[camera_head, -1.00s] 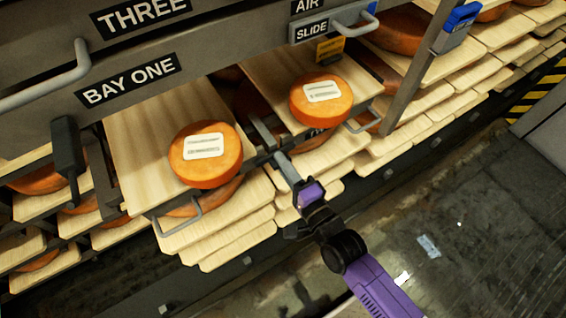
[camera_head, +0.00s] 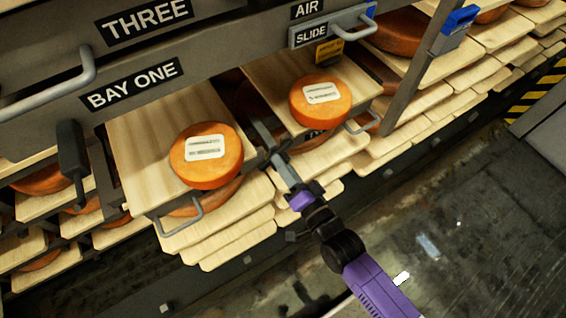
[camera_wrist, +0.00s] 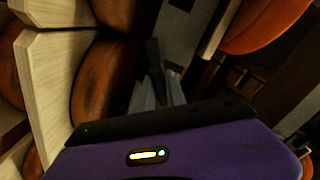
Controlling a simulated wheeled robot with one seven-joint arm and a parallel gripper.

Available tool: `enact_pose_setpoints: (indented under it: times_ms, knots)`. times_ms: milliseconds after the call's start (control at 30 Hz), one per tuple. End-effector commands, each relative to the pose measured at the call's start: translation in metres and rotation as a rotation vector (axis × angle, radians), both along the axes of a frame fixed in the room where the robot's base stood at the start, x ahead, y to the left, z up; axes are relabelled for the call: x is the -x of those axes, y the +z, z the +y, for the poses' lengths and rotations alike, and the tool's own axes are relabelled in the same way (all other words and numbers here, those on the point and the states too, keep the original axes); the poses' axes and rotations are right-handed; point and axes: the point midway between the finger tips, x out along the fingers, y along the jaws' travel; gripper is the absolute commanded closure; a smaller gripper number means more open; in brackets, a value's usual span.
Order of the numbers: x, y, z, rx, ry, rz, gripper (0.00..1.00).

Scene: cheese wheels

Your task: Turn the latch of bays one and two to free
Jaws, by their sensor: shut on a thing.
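My gripper (camera_head: 275,158) reaches between two boards. In the wrist view its grey fingers (camera_wrist: 157,92) are shut on a dark narrow bar, which looks like a latch handle (camera_wrist: 154,55). Its pivot is hidden, and I cannot tell its exact turn. Another black handle (camera_head: 71,150) hangs roughly upright at the left, below the BAY ONE label (camera_head: 132,84). A blue piece (camera_head: 460,18) sits on the post at the upper right. No BAY TWO label is readable.
Orange cheese wheels with white labels sit on the left board (camera_head: 137,125) and right board (camera_head: 286,72), on either side of my gripper. Wire handles (camera_head: 180,220) project from the board fronts. More boards are stacked below. The floor (camera_head: 450,210) at the right is open.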

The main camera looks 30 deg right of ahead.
Motion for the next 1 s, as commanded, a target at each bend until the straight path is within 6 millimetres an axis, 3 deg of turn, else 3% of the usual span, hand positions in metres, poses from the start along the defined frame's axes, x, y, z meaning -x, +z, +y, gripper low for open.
enact_pose_setpoints:
  times_ms: [600,1000]
  knots:
    - [-0.0002,-0.0003,-0.0007,0.585,-0.001,0.002,1.00]
    - [-0.0002,-0.0007,-0.0001,0.875,0.000,0.001,1.00]
